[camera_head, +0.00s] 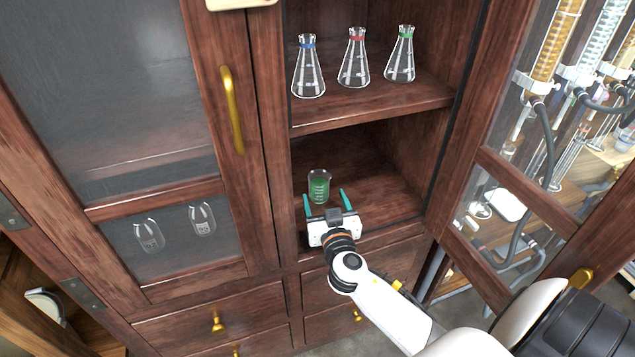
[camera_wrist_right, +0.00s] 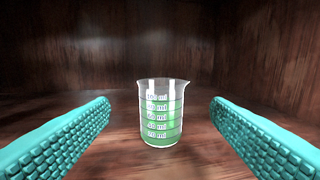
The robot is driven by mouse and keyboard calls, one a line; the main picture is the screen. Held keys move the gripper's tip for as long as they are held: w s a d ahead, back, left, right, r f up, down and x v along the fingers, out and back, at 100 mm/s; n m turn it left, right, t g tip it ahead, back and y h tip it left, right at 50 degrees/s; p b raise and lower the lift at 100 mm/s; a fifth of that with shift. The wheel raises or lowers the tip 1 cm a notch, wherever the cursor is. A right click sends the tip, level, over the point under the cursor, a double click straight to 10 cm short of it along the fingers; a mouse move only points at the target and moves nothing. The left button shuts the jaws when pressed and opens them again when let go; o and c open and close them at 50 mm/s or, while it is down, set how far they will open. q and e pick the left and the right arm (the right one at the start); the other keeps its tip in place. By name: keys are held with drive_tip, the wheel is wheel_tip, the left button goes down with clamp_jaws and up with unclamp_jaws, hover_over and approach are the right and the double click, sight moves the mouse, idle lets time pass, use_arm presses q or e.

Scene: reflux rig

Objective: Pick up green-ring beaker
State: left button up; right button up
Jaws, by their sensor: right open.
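A glass beaker (camera_head: 319,186) with green markings stands upright on the lower shelf of the open wooden cabinet. It also shows in the right wrist view (camera_wrist_right: 161,113), centred, with white volume marks and green on its lower part. My right gripper (camera_head: 327,203) is open, its two teal fingers pointing into the compartment. In the right wrist view the fingers (camera_wrist_right: 160,128) lie left and right of the beaker with clear gaps, and the beaker stands a little beyond them, untouched. My left gripper is not in view.
Three conical flasks with blue (camera_head: 308,67), red (camera_head: 354,58) and green (camera_head: 400,54) rings stand on the upper shelf (camera_head: 375,106). A closed glass door (camera_head: 232,110) is at left, an open door (camera_head: 530,190) at right. The lower shelf is otherwise clear.

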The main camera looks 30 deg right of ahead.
sight(318, 175)
drive_tip(key=x, duration=0.8)
drive_tip(key=shift+w+d, duration=0.2)
drive_tip(key=shift+w, duration=0.05)
drive_tip(key=shift+w+d, duration=0.15)
drive_tip(key=shift+w, duration=0.2)
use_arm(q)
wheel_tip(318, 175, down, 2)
use_arm(e)
drive_tip(key=shift+c, duration=0.2)
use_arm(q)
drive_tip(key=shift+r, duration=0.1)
use_arm(e)
drive_tip(key=c, duration=1.1)
drive_tip(key=shift+r, duration=0.2)
